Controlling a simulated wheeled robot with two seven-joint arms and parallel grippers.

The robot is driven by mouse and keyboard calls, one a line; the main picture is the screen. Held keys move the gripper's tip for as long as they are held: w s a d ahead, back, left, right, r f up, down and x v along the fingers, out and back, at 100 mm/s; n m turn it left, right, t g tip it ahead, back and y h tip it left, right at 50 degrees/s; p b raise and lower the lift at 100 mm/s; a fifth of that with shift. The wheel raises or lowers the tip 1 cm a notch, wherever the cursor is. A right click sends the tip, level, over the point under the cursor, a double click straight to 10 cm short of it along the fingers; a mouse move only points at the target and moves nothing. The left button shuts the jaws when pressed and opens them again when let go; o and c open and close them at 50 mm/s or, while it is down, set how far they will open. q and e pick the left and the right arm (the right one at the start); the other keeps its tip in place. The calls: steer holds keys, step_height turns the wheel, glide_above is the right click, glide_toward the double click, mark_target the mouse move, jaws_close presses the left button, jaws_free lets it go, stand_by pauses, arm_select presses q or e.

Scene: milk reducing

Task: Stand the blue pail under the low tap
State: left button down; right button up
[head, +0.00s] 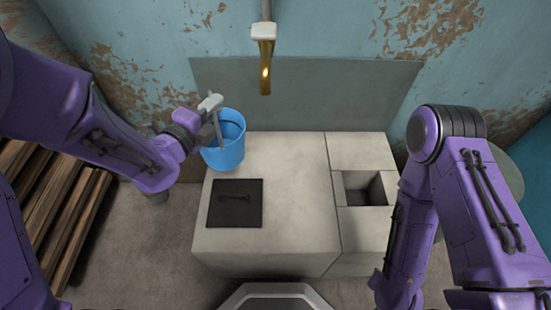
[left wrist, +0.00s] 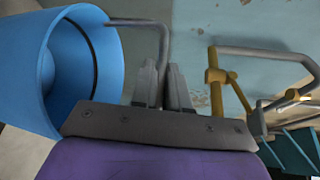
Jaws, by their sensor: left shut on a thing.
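The blue pail (head: 226,152) is at the back left corner of the pale block in the head view. My left gripper (head: 212,106) is shut on its grey bail handle, above the pail's rim. In the left wrist view the pail (left wrist: 22,70) fills the left side, and its handle runs between the fingers (left wrist: 165,85). I cannot tell whether the pail's base touches the block. A brass tap (head: 265,68) hangs on the back wall, right of the pail and apart from it. Brass pipework (left wrist: 222,76) shows in the left wrist view. My right gripper is out of view.
The pale block (head: 290,165) has bare room on top, right of the pail. A dark hatch with a handle (head: 234,204) lies at its front left. A square basin (head: 365,189) is sunk at its right. Wooden slats (head: 62,205) stand at the left.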

arm_select(q)
steer(key=s+d+f+m+g+h, duration=0.1)
steer(key=s+d+f+m+h, duration=0.15)
steer(key=d, duration=0.45)
steer(key=s+d+f+m+g+h, duration=0.1)
steer(key=s+d+f+g+h, duration=0.1)
steer(key=s+d, duration=0.35)
step_height(320, 180, down, 6)
steer(key=w+d+b, duration=0.1)
steer(key=w+b, duration=0.1)
steer(key=b, duration=0.3)
steer(key=shift+d+f, duration=0.2)
steer(key=shift+d, duration=0.1)
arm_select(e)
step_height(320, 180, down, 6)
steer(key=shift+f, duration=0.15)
arm_select(q)
steer(key=shift+f+b, duration=0.15)
steer(key=shift+b, duration=0.2)
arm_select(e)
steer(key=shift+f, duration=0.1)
arm_select(q)
steer(key=c, duration=1.1)
jaws_free()
steer(key=shift+o, duration=0.2)
